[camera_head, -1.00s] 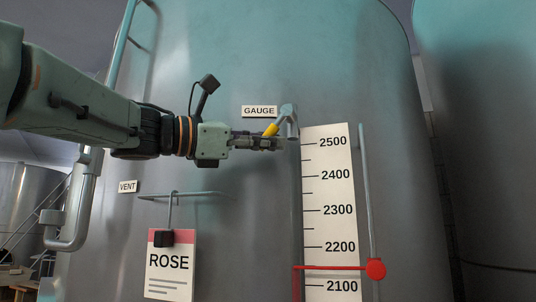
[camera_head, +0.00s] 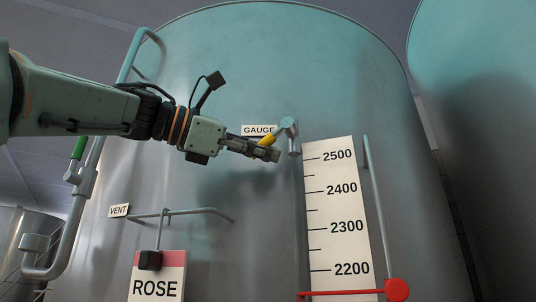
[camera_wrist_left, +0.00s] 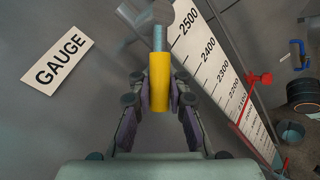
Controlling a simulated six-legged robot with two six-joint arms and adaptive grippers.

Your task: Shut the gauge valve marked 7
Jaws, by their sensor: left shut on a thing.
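The gauge valve (camera_head: 289,126) sits on the tank wall at the top of the scale, right of the GAUGE label (camera_head: 259,130). Its yellow-sleeved lever (camera_head: 268,140) slants down and left from the valve body. My left gripper (camera_head: 266,152) is at this lever. In the left wrist view the yellow sleeve (camera_wrist_left: 160,82) stands between the two fingers, and the gripper is shut on it. The grey valve body (camera_wrist_left: 153,18) is partly cut off at the top there. No figure 7 is readable on the valve. My right gripper is not in view.
The white scale board (camera_head: 341,205) stands close right of the valve, with a red pointer (camera_head: 397,289) low on its rod. A ROSE sign (camera_head: 157,288) hangs from a rail (camera_head: 190,211) below my arm. A pipe with a green handle (camera_head: 79,147) is at left.

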